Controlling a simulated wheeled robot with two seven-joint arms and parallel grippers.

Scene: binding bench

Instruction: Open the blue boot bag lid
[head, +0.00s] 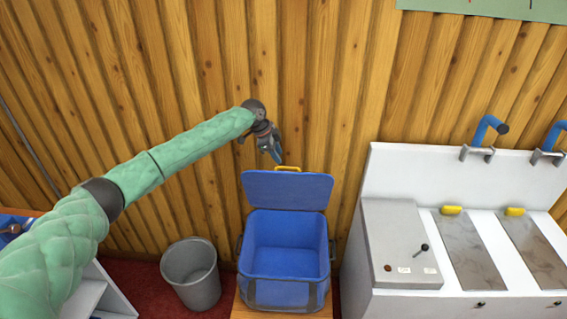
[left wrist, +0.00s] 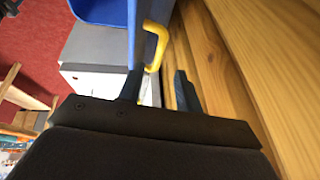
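The blue boot bag (head: 288,262) stands against the wood wall, its empty inside showing. Its blue lid (head: 287,190) is raised upright at the back, with a yellow handle (head: 288,168) on its top edge. My left gripper (head: 275,157) is just above and left of the handle, pointing down. In the left wrist view my left gripper (left wrist: 158,86) has its two fingers apart, with the yellow handle (left wrist: 157,42) just beyond the tips, near the left finger. I see nothing held. My right gripper is not in view.
A grey bin (head: 191,275) stands left of the bag on red carpet. A white bench unit (head: 410,190) with blue-handled fixtures stands to the right. The plank wall (head: 320,90) is close behind the lid and my left gripper.

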